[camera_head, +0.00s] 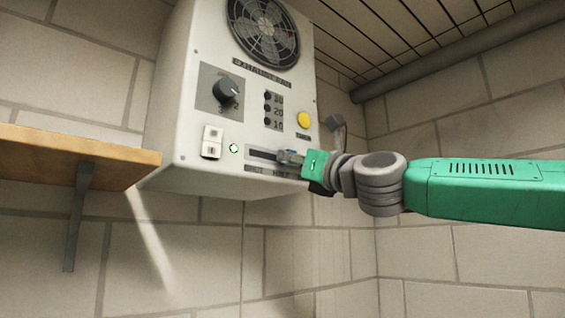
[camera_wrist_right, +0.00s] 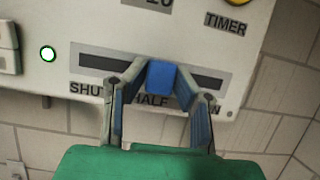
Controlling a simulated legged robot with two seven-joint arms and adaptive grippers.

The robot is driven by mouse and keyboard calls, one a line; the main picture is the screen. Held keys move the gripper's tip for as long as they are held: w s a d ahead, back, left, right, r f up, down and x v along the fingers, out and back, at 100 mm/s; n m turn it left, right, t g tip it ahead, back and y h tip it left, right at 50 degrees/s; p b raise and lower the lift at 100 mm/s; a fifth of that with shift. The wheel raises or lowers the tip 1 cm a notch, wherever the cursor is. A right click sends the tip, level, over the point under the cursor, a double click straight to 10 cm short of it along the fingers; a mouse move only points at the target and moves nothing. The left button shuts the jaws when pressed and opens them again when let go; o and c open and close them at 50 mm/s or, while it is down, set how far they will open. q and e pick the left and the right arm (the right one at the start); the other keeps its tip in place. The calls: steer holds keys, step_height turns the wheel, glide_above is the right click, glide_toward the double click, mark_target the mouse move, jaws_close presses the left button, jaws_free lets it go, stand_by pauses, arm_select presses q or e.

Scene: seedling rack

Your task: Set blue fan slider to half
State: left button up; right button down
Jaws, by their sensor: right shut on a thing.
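The blue fan slider (camera_wrist_right: 161,75) shows in the right wrist view, a blue knob in a dark horizontal slot (camera_wrist_right: 100,62). It stands above the word HALF on the label strip. My right gripper (camera_wrist_right: 161,82) is shut on the slider, one finger on each side. In the head view my right gripper (camera_head: 296,160) reaches the slot from the right and hides the slider there. The slot sits low on the front of the white fan unit (camera_head: 190,112). My left gripper is not in view.
Above the slot are a black dial (camera_head: 227,92), several dark buttons and a yellow timer button (camera_head: 304,119). A white rocker switch (camera_head: 212,142) and a green-ringed light (camera_head: 234,148) are left of it. A wooden shelf (camera_head: 75,152) juts out at the left.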

steer(key=c, duration=1.3)
jaws_free()
steer(key=shift+s+a, duration=0.15)
steer(key=shift+s, duration=0.05)
steer(key=v, duration=1.2)
steer(key=shift+w+f, duration=0.1)
